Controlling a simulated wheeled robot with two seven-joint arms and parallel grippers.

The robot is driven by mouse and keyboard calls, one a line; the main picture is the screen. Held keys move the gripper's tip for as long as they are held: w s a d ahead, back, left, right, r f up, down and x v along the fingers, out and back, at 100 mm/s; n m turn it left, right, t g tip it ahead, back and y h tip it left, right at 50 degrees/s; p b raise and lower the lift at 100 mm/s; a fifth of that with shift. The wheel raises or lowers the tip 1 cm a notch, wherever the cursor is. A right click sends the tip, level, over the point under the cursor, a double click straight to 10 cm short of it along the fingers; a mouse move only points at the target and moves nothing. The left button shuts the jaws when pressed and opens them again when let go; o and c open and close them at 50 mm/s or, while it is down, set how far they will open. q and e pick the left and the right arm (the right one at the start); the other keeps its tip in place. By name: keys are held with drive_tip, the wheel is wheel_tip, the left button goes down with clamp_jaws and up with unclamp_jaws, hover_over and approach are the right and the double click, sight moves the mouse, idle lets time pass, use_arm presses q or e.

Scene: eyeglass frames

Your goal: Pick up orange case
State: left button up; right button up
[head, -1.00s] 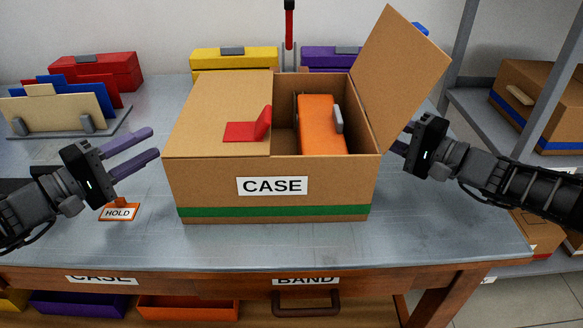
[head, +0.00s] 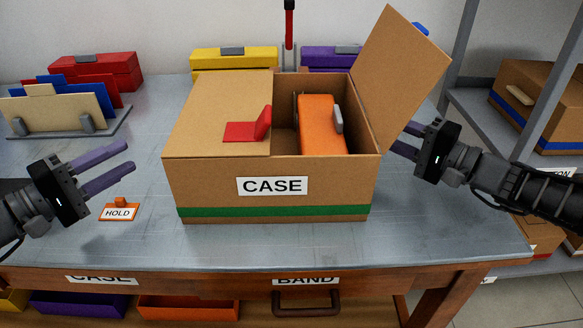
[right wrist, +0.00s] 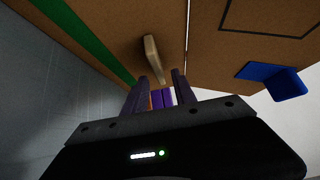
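The orange case (head: 320,125) lies inside the cardboard box (head: 215,185) labelled CASE, seen through the open right half of its top. A grey clasp (head: 338,119) is on its right side, and its lower part is hidden by the box wall. The box's right flap (head: 400,65) stands up and leans outward. My left gripper (head: 130,158) is open and empty over the table, left of the box. My right gripper (head: 398,138) is just right of the box by the raised flap. In the right wrist view its fingers (right wrist: 156,80) are apart, with a tan handle (right wrist: 155,58) beyond them.
A red tab (head: 250,128) sits on the box's closed left flap. An orange HOLD sign (head: 118,211) lies on the table (head: 440,225) near my left gripper. Red, yellow (head: 234,57) and purple cases stand along the back. A metal shelf (head: 475,105) is at the right.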

drive_tip(key=v, duration=1)
drive_tip(key=shift+o, duration=0.5)
drive_tip(key=shift+w, duration=0.1)
